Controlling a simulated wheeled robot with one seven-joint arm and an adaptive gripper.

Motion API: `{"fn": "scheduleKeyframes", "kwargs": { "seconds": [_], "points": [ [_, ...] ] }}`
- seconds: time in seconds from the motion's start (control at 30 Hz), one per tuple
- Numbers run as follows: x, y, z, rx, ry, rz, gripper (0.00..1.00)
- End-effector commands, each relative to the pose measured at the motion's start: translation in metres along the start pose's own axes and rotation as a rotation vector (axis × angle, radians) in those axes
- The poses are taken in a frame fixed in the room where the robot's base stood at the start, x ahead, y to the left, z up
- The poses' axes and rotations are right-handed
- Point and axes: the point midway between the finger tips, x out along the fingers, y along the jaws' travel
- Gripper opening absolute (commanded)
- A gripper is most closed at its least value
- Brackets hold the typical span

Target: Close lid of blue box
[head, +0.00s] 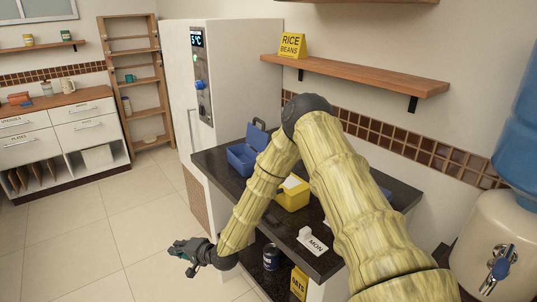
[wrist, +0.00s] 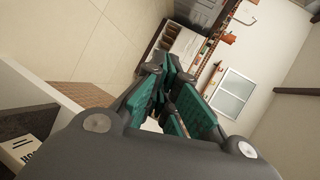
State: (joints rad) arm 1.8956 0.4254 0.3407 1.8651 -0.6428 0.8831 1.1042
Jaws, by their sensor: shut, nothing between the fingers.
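The blue box (head: 241,160) stands on the dark countertop near its far left end. Its lid (head: 257,136) is raised at the back, so the box is open. My gripper (head: 178,250) is low over the floor, in front of and to the left of the counter, well apart from the box. It is shut and empty. In the wrist view my gripper (wrist: 170,75) shows its teal finger pads close together. The blue box cannot be made out in the wrist view.
A yellow box (head: 292,197) and a white block marked MON (head: 313,241) sit on the dark countertop (head: 335,262). My arm passes over the counter and hides part of it. A white fridge (head: 225,85) stands behind. The tiled floor (head: 95,235) at left is clear.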

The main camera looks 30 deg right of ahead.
Motion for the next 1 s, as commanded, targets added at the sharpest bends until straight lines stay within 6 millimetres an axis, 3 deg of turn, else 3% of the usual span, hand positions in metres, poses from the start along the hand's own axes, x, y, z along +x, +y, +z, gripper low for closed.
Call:
{"fn": "scheduleKeyframes", "kwargs": {
  "seconds": [0.03,0.17,0.3,0.4,0.5,0.7,0.83,1.0],
  "points": [
    [0.009,-0.042,-0.034,0.049,0.028,-0.090,0.00],
    [0.016,-0.140,-0.111,0.174,0.054,-0.309,0.00],
    [-0.002,-0.237,-0.193,0.282,0.052,-0.526,0.00],
    [-0.022,-0.289,-0.238,0.332,0.036,-0.641,0.00],
    [-0.042,-0.325,-0.271,0.366,0.019,-0.722,0.00],
    [-0.081,-0.376,-0.323,0.406,-0.010,-0.838,0.00],
    [-0.108,-0.399,-0.353,0.423,-0.024,-0.890,0.00],
    [-0.140,-0.408,-0.387,0.432,-0.026,-0.914,0.00]
  ]
}}
